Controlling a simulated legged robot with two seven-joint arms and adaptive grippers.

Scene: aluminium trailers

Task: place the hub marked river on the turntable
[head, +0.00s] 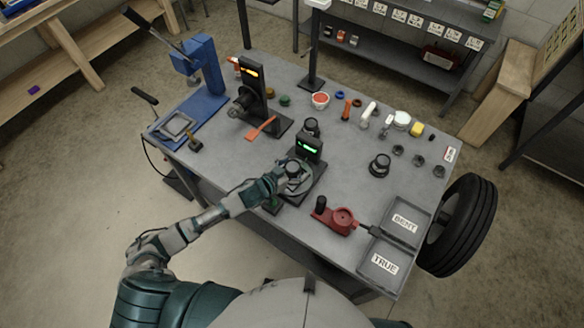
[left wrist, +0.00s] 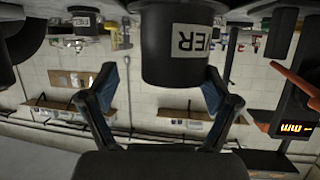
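The hub marked RIVER (left wrist: 178,50) is a dark cylinder with a white label, upside down in the left wrist view, where only "VER" is readable. In the head view a dark hub with a lighter top (head: 294,170) appears to stand on the round grey turntable (head: 317,182), below the green display. My left gripper (head: 284,180) is at its near left side and partly covers it. In the left wrist view the fingers (left wrist: 168,72) are spread, one towards each side of the hub, with a gap visible at the left finger. My right gripper is not in view.
A stand with an orange display (head: 252,75) and a blue press (head: 200,75) stand at the left. Another dark hub (head: 380,163) is at the right. A red fixture (head: 338,219) and trays marked BENT (head: 424,208) and TRUE (head: 366,278) lie towards the near right.

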